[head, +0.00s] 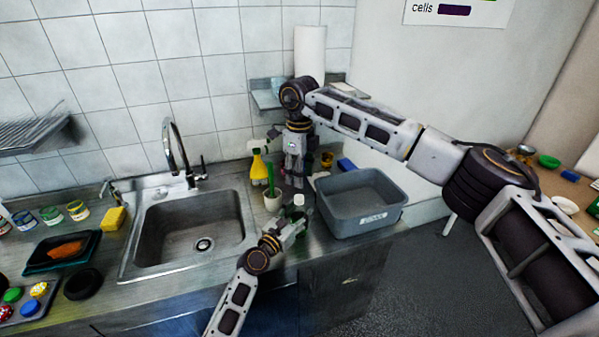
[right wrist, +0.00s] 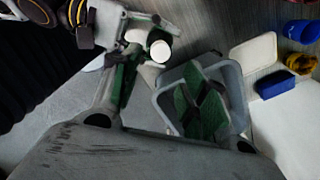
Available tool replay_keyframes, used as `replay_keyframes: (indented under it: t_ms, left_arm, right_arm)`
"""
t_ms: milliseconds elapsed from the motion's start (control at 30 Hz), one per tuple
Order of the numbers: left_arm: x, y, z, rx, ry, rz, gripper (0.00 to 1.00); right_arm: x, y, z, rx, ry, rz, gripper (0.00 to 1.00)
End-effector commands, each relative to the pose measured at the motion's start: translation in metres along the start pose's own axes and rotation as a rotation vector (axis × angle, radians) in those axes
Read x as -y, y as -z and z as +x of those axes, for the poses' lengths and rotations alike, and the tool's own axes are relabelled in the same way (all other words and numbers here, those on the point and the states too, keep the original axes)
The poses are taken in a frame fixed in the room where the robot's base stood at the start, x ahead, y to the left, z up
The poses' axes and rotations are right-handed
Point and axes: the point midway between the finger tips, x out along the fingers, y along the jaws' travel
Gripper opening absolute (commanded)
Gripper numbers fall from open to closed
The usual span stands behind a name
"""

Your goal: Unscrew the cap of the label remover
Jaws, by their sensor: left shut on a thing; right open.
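The label remover is a small bottle, seen mostly as its white cap (head: 298,200), which faces up and also shows in the right wrist view (right wrist: 160,51). My left gripper (head: 292,222) is shut on the bottle and holds it above the front of the counter. The bottle's body is largely hidden by the fingers. My right gripper (head: 294,182) points down behind and above the cap in the head view. In the right wrist view its green-padded fingers are spread apart (right wrist: 160,88), with the cap near the left finger. It appears empty.
A grey bin (head: 362,222) stands just right of the grippers. A yellow spray bottle (head: 258,166) and a white pot (head: 272,201) with a green item stand close on the left. The sink (head: 160,260) is farther left. A blue sponge (right wrist: 276,93) lies behind the bin.

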Motion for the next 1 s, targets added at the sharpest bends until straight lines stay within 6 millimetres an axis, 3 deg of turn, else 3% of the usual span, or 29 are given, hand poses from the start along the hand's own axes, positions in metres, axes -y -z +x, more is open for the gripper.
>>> replay_keyframes:
  t_ms: [267, 700, 1000]
  left_arm:
    - [0.001, 0.002, 0.000, -0.003, 0.001, -0.001, 0.00]
    - [0.001, 0.002, 0.000, -0.003, 0.001, -0.001, 0.00]
    - [0.001, 0.002, 0.000, -0.003, 0.001, -0.001, 0.00]
  right_arm:
    - [0.000, 0.000, 0.012, -0.001, -0.002, -0.001, 0.44]
    - [0.000, 0.000, 0.060, -0.001, -0.001, -0.001, 0.44]
    - [0.000, 0.000, 0.079, 0.000, -0.001, 0.000, 0.44]
